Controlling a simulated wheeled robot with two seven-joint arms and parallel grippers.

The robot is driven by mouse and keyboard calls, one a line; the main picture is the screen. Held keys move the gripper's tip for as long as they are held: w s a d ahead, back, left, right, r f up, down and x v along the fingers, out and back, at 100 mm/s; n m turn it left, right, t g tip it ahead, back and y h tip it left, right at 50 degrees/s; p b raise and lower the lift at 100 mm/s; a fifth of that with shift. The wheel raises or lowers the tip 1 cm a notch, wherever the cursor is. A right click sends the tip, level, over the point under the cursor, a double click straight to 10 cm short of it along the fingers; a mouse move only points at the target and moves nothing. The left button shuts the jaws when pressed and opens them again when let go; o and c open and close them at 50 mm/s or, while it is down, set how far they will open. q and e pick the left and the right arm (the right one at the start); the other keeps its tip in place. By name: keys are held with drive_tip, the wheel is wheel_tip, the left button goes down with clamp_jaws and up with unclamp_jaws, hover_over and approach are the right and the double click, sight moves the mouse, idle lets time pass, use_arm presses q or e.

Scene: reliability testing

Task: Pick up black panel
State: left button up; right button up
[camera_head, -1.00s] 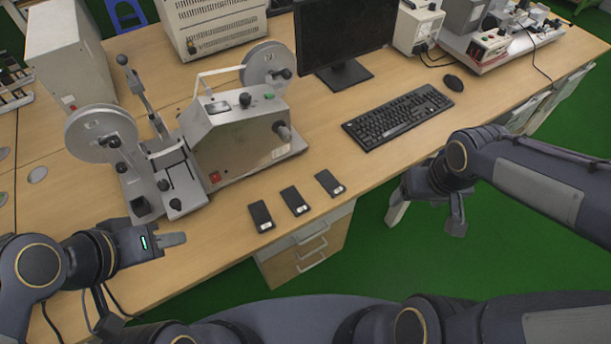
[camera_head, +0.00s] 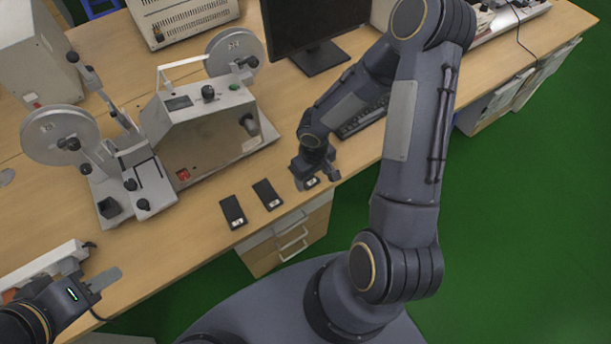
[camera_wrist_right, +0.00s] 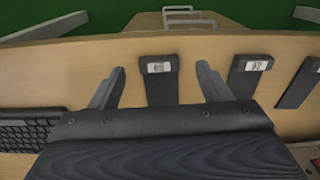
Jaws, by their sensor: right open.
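Three small black panels with white labels lie in a row near the table's front edge. In the head view the left panel (camera_head: 232,212) and the middle panel (camera_head: 267,194) are clear; the right panel (camera_head: 312,183) is mostly hidden under my right gripper (camera_head: 317,180). In the right wrist view my right gripper (camera_wrist_right: 159,84) is open, with this right panel (camera_wrist_right: 161,88) between its spread fingers and apart from both. The middle panel (camera_wrist_right: 246,77) and left panel (camera_wrist_right: 300,84) lie beside it. My left gripper (camera_head: 103,279) is at the lower left, away from the panels; its opening is unclear.
A grey reel machine (camera_head: 205,130) stands behind the panels. A monitor (camera_head: 310,30) is at the back, and a keyboard (camera_head: 365,115) is partly hidden by my right arm. A drawer cabinet (camera_head: 290,235) is under the table's front edge.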

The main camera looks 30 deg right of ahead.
drive_tip(key=shift+d+f, duration=0.1)
drive_tip(key=shift+f, duration=1.35)
drive_tip(key=c, duration=1.1)
drive_tip(key=shift+o, duration=0.2)
drive_tip(key=shift+r, duration=0.1)
drive_tip(key=shift+r, duration=0.5)
wheel_tip(320, 180, up, 3)
drive_tip(key=shift+f, duration=0.2)
drive_tip(key=s+a+r+b, duration=0.2)
drive_tip(key=s+a+r, duration=0.7)
drive_tip(key=s, duration=0.1)
drive_tip(key=shift+s+a+r+b, duration=0.15)
drive_tip(key=shift+s+b, duration=0.15)
